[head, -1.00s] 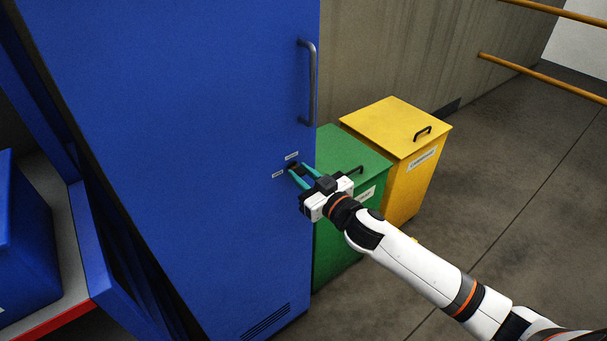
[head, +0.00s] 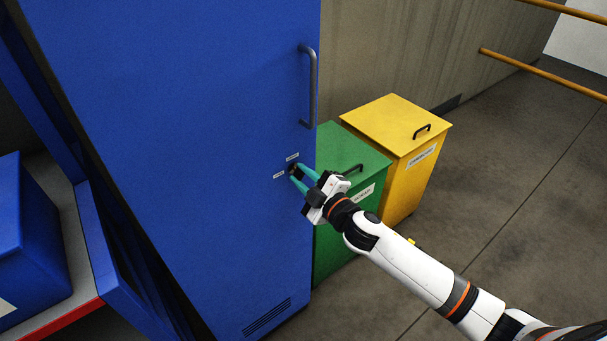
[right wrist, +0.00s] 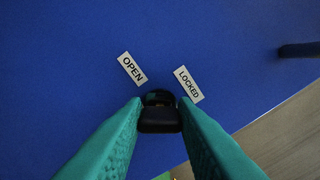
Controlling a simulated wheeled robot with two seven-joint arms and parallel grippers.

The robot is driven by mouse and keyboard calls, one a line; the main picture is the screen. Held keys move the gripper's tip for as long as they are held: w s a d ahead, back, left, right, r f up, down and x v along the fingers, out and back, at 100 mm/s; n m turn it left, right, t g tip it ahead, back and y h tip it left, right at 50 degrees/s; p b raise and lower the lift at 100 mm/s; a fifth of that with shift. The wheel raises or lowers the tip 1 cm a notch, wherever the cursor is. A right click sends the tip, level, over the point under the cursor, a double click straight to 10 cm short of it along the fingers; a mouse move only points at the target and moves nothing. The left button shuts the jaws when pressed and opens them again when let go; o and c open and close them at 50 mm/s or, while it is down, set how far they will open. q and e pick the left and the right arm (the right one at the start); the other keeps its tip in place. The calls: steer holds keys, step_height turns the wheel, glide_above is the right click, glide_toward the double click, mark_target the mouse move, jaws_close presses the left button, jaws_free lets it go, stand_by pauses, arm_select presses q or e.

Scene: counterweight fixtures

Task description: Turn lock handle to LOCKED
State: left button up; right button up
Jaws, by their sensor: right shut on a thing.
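The blue cabinet door (head: 200,110) fills the left and middle of the head view. My right gripper (head: 294,172) is at the door below its long bar handle, its teal fingers shut on the small dark lock handle (right wrist: 160,118). In the right wrist view the lock handle sits between the fingertips (right wrist: 160,112). The OPEN label (right wrist: 132,69) is up and left of it, and the LOCKED label (right wrist: 188,84) is up and right. The gripper's line points between the two labels. The fingers partly hide the handle. My left gripper is out of view.
The grey bar handle (head: 311,88) stands out from the door above the lock. A green bin (head: 365,160) and a yellow bin (head: 395,120) stand right of the cabinet, close behind my right gripper. A shelf with a blue box (head: 35,235) is at left. The right floor is clear.

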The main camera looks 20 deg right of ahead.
steer(key=n, duration=0.3)
steer(key=shift+n, duration=0.4)
steer(key=shift+f+n+p, duration=0.1)
steer(key=shift+n+p, duration=0.35)
steer(key=shift+n, duration=1.25)
steer(key=o, duration=1)
steer(key=shift+s, duration=0.1)
